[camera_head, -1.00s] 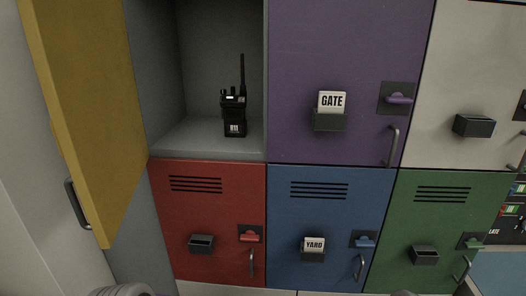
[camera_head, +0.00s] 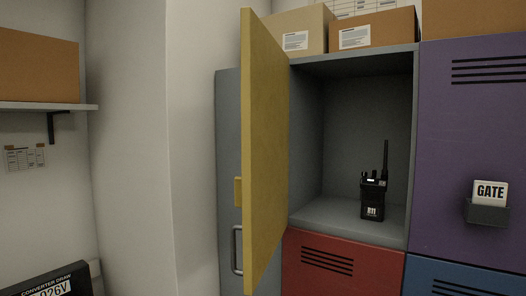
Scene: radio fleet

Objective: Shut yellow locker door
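The yellow locker door (camera_head: 264,150) stands wide open, swung out toward me on the left side of its compartment. The open grey compartment (camera_head: 347,130) holds a black handheld radio (camera_head: 373,195) with an upright antenna, standing on the compartment floor. Neither of my grippers is in view.
A red locker (camera_head: 325,262) is below the open compartment, with a purple locker (camera_head: 470,150) to its right and a blue one (camera_head: 465,278) lower right. Cardboard boxes (camera_head: 375,30) sit on top. A wall shelf (camera_head: 45,106) with a box is at the left.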

